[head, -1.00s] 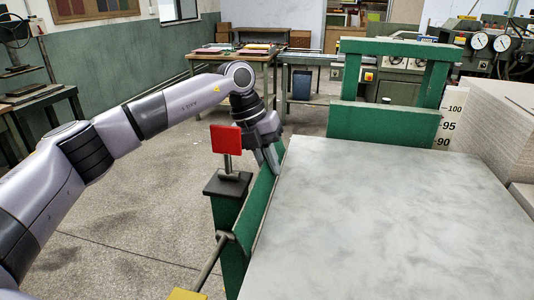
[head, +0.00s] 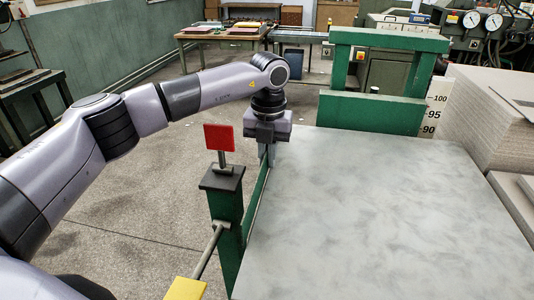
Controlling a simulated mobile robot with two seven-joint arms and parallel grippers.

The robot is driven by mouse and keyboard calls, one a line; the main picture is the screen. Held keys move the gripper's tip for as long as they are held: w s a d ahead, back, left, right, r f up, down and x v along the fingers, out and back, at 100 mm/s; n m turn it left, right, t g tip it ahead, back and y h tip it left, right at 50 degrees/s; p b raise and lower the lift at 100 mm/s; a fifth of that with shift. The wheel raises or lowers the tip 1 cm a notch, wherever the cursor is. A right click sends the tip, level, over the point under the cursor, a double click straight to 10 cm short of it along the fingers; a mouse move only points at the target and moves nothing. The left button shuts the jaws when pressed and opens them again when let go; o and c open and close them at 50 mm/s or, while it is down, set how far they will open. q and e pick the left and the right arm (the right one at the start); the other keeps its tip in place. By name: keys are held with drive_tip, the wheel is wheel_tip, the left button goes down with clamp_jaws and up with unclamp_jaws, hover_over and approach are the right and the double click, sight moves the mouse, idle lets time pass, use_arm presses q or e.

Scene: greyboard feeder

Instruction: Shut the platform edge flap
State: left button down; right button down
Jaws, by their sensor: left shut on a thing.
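The platform (head: 380,215) is a wide grey, mottled slab that fills the lower right of the head view. The edge flap (head: 257,193) is a narrow green panel along the platform's left edge, standing nearly upright and seen almost edge-on. My left gripper (head: 267,156) points down at the flap's far end and is shut on its upper edge. The fingertips are partly hidden. My right gripper is not in view.
A green post (head: 227,210) with a red plate (head: 219,137) stands just left of the flap. A rod and a yellow block (head: 185,289) are nearer. A green frame (head: 370,110) closes the far end. Stacked greyboard (head: 490,120) stands at right.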

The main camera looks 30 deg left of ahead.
use_arm(q)
drive_tip(key=c, duration=1.3)
unclamp_jaws()
drive_tip(key=shift+d+r+b, duration=0.1)
drive_tip(key=shift+r+b, duration=0.4)
drive_tip(key=shift+r, duration=3.1)
